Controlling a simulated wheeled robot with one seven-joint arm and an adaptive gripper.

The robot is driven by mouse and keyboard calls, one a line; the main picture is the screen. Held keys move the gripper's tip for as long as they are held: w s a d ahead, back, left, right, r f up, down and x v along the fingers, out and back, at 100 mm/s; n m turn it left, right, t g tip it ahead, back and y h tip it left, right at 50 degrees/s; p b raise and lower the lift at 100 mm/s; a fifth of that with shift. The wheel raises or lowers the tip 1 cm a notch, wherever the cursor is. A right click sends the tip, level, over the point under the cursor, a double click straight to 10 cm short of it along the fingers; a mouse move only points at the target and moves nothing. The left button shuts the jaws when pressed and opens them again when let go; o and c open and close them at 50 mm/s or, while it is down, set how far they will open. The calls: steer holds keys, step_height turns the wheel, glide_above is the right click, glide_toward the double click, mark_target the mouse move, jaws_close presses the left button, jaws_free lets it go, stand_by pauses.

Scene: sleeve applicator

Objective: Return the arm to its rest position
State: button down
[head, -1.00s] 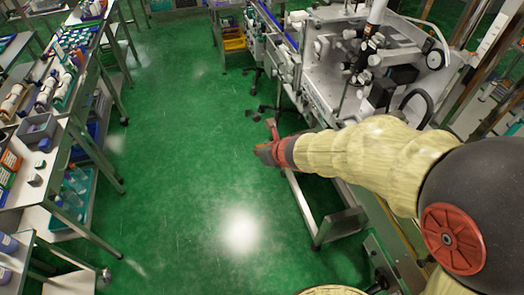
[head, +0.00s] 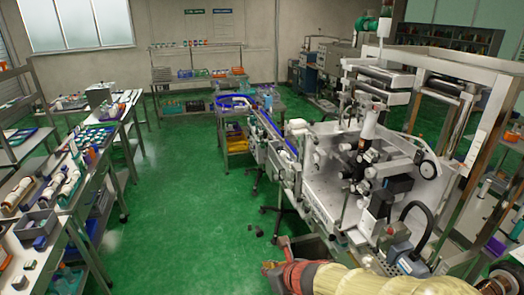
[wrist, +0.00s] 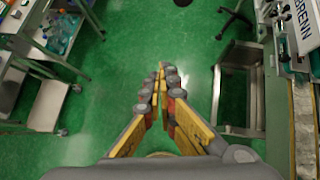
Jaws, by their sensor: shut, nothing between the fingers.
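My arm, in a pale yellow cover, reaches in from the lower right of the head view, low in front of the machine. My gripper (head: 272,268) is at its end, near the bottom edge, pointing left with a red and orange part showing. In the wrist view my gripper (wrist: 160,72) points away over the green floor. Its yellow and grey fingers meet at the tips, with nothing held between them. The sleeve applicator machine (head: 335,178) stands just beyond and right of my arm. The rest of my arm is out of the head view.
A workbench (head: 72,205) with bottles, rolls and bins runs along the left. The green floor (head: 190,205) between bench and machine is open. A metal frame leg (wrist: 240,100) stands close right of my gripper in the wrist view. Shelves (head: 195,85) stand at the back wall.

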steer(key=s+d+f+m+g+h+b, duration=0.1)
steer(key=s+d+m+h, duration=0.2)
steer(key=d+m, duration=0.75)
steer(key=s+d+m+h+b, duration=0.2)
steer(key=s+d+m+h, duration=0.3)
steer(key=m, duration=1)
steer(key=s+d+f+m+y+b, duration=0.1)
steer(key=s+m+b, duration=0.5)
steer(key=m, duration=0.2)
steer(key=s+f+m+g+y+b, duration=0.1)
steer(key=s+f+m+y+b, duration=0.1)
steer(key=s+m+b, duration=0.4)
steer(key=shift+s+d+m+y+b, duration=0.3)
steer(key=shift+d+m+b, duration=0.1)
steer(key=shift+m+b, duration=0.45)
steer(key=shift+r, duration=0.1)
